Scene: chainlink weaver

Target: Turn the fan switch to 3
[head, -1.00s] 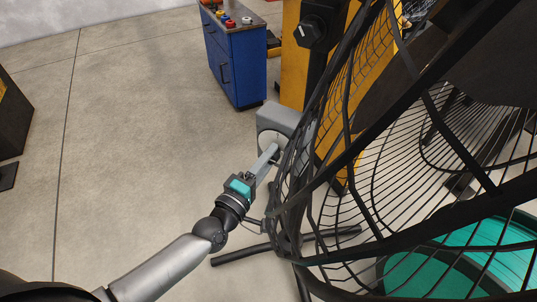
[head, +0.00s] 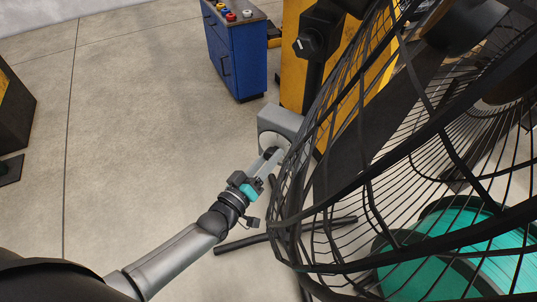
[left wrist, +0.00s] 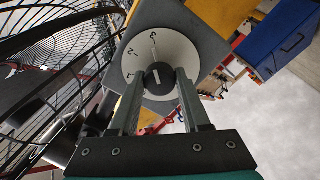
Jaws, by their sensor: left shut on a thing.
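The fan switch is a grey box (head: 281,118) with a white round dial and a dark knob (head: 270,153), beside the fan cage. In the left wrist view the dial face (left wrist: 177,55) carries the numbers 1, 2 and 3, and the knob (left wrist: 159,76) has a pale line pointing roughly up, toward the 3 side; its exact setting is hard to tell. My left gripper (head: 271,160) is shut on the knob, one finger on each side; it also shows in the left wrist view (left wrist: 158,82). My right gripper is out of view.
The large black wire fan cage (head: 330,150) stands close to the right of my left arm, with its stand leg (head: 245,243) on the floor. A blue cabinet (head: 240,60) and a yellow frame (head: 293,50) stand behind.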

